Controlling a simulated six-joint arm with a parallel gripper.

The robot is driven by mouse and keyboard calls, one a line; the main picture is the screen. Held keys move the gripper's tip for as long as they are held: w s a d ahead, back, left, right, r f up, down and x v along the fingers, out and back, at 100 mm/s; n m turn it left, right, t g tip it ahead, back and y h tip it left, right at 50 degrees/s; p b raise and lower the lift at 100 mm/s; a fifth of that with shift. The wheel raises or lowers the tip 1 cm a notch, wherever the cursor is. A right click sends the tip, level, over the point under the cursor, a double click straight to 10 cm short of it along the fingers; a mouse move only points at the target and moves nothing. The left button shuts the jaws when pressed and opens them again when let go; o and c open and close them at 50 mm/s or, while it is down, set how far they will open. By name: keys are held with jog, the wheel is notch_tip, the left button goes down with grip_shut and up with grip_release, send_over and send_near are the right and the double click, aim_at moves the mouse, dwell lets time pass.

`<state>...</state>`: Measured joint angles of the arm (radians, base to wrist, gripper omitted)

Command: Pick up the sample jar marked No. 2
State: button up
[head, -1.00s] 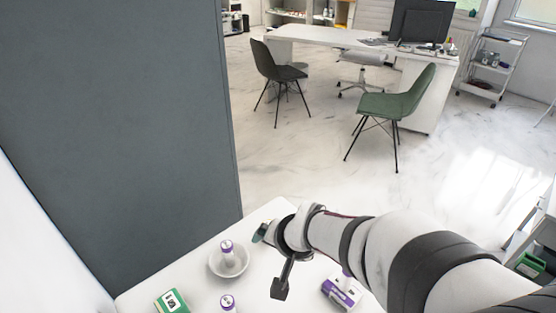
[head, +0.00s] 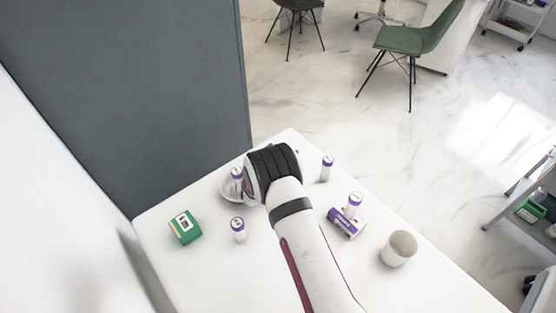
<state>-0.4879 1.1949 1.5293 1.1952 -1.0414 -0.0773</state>
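Several white jars with purple lids stand on the white table (head: 200,277); I cannot read a No. 2 on any of them. One jar (head: 236,180) is in a white bowl (head: 228,194), left of my wrist. Another jar (head: 239,232) stands in front of the bowl. A third jar (head: 326,168) is near the far right edge. One more jar (head: 352,204) is right of my arm, beside a purple and white box (head: 346,224). My arm reaches over the table's middle, its wrist close to the bowl's right side. My gripper is hidden behind the wrist.
A green box (head: 186,230) sits at the table's left. A white cylinder (head: 398,250) stands at the right. A dark grey partition (head: 130,100) rises behind the left edge. A green chair (head: 415,42) is beyond the table.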

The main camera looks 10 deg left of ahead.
jog(key=c, duration=1.5)
jog(key=shift+o, duration=0.2)
jog(key=shift+r, duration=0.15)
